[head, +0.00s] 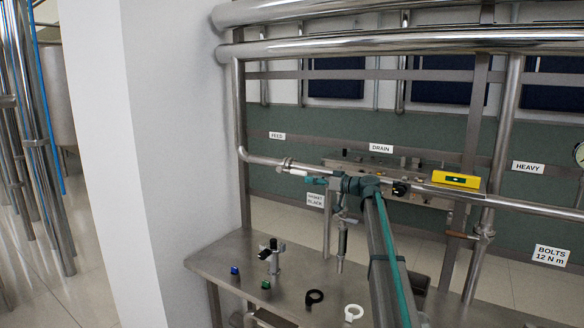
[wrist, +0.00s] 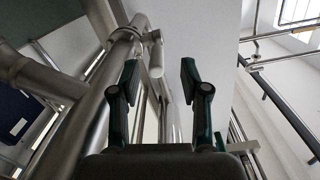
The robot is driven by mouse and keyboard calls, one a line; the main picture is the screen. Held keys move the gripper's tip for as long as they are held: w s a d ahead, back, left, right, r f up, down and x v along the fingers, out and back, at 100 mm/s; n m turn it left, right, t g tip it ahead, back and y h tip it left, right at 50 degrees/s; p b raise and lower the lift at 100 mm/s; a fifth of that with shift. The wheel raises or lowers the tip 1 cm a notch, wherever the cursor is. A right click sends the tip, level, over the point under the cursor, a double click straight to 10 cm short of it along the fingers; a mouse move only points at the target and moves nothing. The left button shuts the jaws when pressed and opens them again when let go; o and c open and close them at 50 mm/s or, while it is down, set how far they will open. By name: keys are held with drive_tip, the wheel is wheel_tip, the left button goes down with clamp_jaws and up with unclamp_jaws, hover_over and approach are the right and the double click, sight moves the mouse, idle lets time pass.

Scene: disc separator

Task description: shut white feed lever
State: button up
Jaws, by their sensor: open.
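The white feed lever (wrist: 155,54) shows in the wrist view, ahead of my open fingers and close to a valve fitting on the steel pipe. In the head view the lever (head: 297,171) is a small pale piece on the feed pipe, left of my gripper. My gripper (head: 312,180) is at the pipe's height, with its fingers pointing left. In the wrist view my gripper (wrist: 160,78) has its two fingers spread, with nothing held between them. The lever appears just beyond the fingertips; whether they touch it I cannot tell.
The steel pipe (wrist: 85,110) runs close along the left finger. The FEED label (head: 277,136) is on the green panel behind. The steel table (head: 225,262) below holds black and white rings and small fittings.

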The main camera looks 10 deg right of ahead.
sight(297, 172)
drive_tip(key=w+a+p, duration=0.1)
drive_tip(key=w+a, duration=0.1)
drive_tip(key=w+a+r+p, duration=0.1)
drive_tip(key=w, duration=0.1)
drive_tip(key=w+a+p, duration=0.1)
drive_tip(key=w+a, duration=0.1)
drive_tip(key=shift+a+r, duration=0.3)
drive_tip(key=shift+r, duration=0.05)
drive_tip(key=shift+p+x, duration=0.3)
drive_tip(key=shift+x, duration=0.5)
drive_tip(key=shift+f, duration=0.1)
clamp_jaws()
